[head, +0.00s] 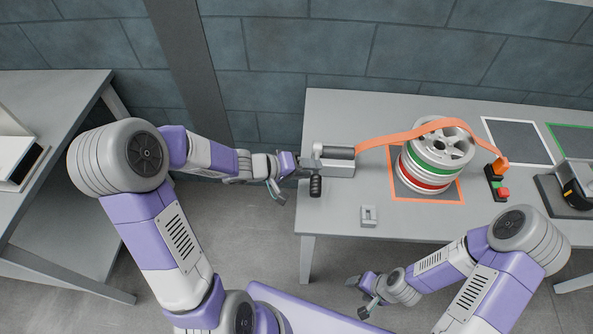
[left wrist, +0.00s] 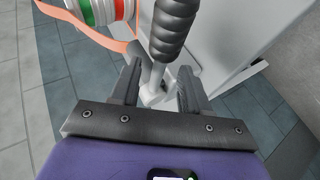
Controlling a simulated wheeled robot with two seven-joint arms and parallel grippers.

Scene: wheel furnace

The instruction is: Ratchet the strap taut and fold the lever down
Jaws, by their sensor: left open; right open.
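The ratchet (head: 334,160) sits at the table's left end. Its lever has a black ribbed grip (head: 316,186), which also shows large in the left wrist view (left wrist: 175,30). An orange strap (head: 385,140) runs from the ratchet over a stack of wheels (head: 437,160) to an orange anchor (head: 501,164). My left gripper (head: 304,170) is at the lever, open; in the left wrist view its fingers (left wrist: 157,85) stand either side of the lever's metal shank, apparently not closed on it. My right gripper (head: 364,292) is open and empty in front of the table.
The wheels stand inside an orange-outlined square (head: 398,197) on the grey table (head: 335,112). A button box (head: 497,185), a small grey block (head: 368,215) and a dark-based device (head: 575,190) are on the table. Another table (head: 60,90) stands at the left.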

